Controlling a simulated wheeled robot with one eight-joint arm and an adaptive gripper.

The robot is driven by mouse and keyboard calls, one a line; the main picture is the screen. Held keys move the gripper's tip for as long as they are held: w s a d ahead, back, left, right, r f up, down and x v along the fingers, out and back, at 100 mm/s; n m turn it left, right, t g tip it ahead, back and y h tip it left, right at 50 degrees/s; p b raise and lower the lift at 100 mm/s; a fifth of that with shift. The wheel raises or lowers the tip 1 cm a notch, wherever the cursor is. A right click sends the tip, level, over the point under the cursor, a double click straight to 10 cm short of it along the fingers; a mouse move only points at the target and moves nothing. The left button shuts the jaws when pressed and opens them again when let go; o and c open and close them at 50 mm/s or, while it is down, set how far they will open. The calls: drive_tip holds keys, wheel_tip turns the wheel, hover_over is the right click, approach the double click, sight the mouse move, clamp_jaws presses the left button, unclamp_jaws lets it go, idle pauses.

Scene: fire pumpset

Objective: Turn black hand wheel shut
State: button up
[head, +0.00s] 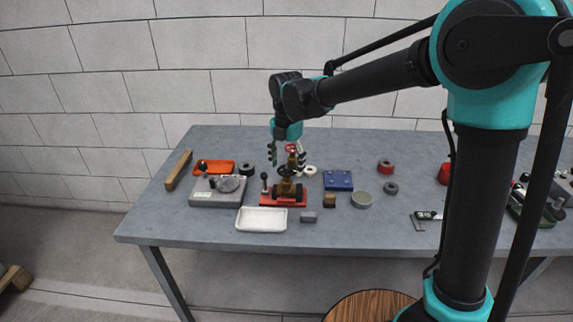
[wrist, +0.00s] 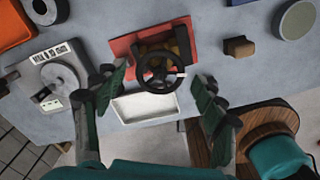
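The black hand wheel (wrist: 161,70) shows in the wrist view as a spoked ring with a pale mark on its right side. It sits on a brass valve body (head: 287,187) fixed to a red base (head: 298,202), seen in the head view on the table's left half. My gripper (wrist: 159,82) is open, one green-padded finger on each side of the wheel, with clear gaps in the picture. In the head view my gripper (head: 286,157) hangs above the valve, pointing down.
A white tray (head: 261,219) lies in front of the red base. A grey device with a round dial (head: 218,191) stands to the left. A blue block (head: 338,180), a brown block (head: 329,200) and a round grey disc (head: 361,200) lie to the right.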

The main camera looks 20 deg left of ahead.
drive_tip(key=c, duration=1)
